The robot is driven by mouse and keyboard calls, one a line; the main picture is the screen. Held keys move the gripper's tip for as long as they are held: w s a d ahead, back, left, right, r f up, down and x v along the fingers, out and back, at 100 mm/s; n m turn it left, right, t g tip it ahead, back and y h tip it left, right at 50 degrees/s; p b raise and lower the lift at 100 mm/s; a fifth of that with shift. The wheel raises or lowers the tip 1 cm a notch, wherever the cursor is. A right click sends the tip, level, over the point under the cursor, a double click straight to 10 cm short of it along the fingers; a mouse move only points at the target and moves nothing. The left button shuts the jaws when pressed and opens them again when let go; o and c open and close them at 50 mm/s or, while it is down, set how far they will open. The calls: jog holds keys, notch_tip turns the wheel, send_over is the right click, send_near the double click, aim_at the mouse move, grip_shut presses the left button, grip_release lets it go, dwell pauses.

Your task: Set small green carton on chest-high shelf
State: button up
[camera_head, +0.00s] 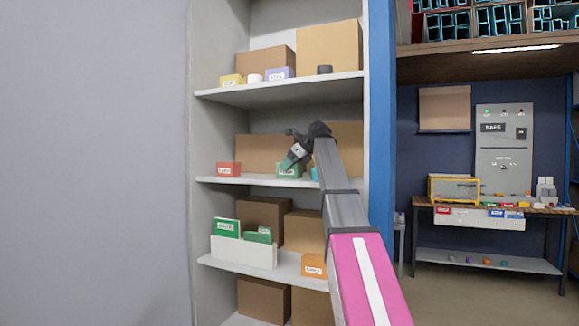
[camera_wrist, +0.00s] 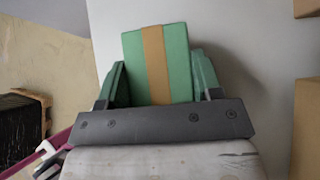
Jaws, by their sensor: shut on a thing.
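The small green carton (camera_head: 287,172) is at the middle shelf (camera_head: 255,181) in the head view, toward the front edge. In the wrist view the green carton (camera_wrist: 180,62) shows a tan stripe down its middle and sits between the two green fingers. My gripper (camera_head: 293,161) reaches in from the upper right and is shut on the carton. In the wrist view my gripper (camera_wrist: 160,85) has a finger on each side of it. Whether the carton's underside touches the shelf cannot be told.
A red box (camera_head: 228,169) stands left on the same shelf, with clear board between. A blue item (camera_head: 314,173) is close on the right, partly behind my arm. Brown boxes (camera_head: 268,152) stand behind. The upper shelf (camera_head: 290,88) hangs above; a white bin (camera_head: 243,251) stands below.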

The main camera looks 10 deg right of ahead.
jog(key=o, duration=1)
jog(key=shift+f, duration=0.1)
jog(key=shift+o, duration=0.2)
jog(key=shift+r, duration=0.2)
jog(key=v, duration=1.2)
